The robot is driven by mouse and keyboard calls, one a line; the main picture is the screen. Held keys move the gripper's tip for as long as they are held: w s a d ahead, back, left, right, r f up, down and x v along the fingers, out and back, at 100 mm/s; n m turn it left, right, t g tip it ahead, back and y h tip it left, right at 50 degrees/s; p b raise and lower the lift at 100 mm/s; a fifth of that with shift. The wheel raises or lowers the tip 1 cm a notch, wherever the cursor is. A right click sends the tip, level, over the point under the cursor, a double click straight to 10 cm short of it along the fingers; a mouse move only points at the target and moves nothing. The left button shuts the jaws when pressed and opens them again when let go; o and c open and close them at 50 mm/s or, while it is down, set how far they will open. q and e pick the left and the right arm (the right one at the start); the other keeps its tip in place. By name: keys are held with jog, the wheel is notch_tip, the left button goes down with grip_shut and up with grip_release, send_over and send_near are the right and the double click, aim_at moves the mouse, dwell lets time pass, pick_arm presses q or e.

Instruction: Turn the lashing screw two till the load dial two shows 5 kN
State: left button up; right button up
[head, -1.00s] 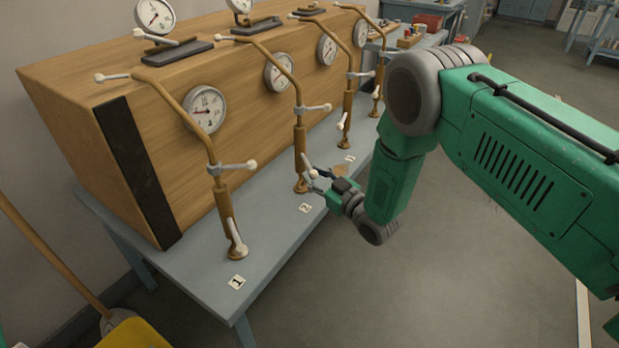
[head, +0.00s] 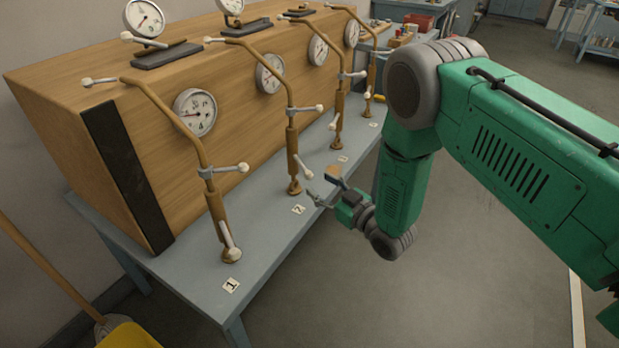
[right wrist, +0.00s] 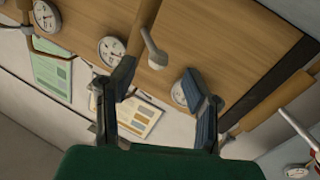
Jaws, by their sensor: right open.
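Lashing screw two (head: 291,140) is the brown upright post by the label 2 (head: 298,209), with a bent top arm, a grey cross handle and a pale lower lever (head: 303,168). A white round dial (head: 270,74) is on the wooden box behind it; its reading is too small to tell. My right gripper (head: 322,190) is open and empty, just right of the lower lever and apart from it. In the right wrist view its spread fingers (right wrist: 160,85) show, with a pale-knobbed rod (right wrist: 154,52) beyond them. My left gripper is out of view.
Similar screws stand either side: screw one (head: 217,200) nearer, others (head: 338,110) farther along the blue-grey bench (head: 190,285). More gauges (head: 144,18) stand on the wooden box (head: 60,85). A broom (head: 50,265) leans at left.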

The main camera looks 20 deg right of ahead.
jog(key=v, duration=0.6)
jog(key=shift+s, duration=0.3)
jog(key=s+f+m+g+h, duration=0.35)
jog(key=s+f+g, duration=0.45)
jog(key=s+f, duration=0.45)
jog(key=s+d+f+m+g+h, duration=0.1)
jog(key=s+g, duration=0.7)
jog(key=s, duration=1.2)
jog(key=shift+s+d+f+m+h, duration=0.15)
jog(key=shift+s+d+m+h, duration=0.15)
jog(key=shift+m+h, duration=0.5)
jog(key=shift+w, duration=0.1)
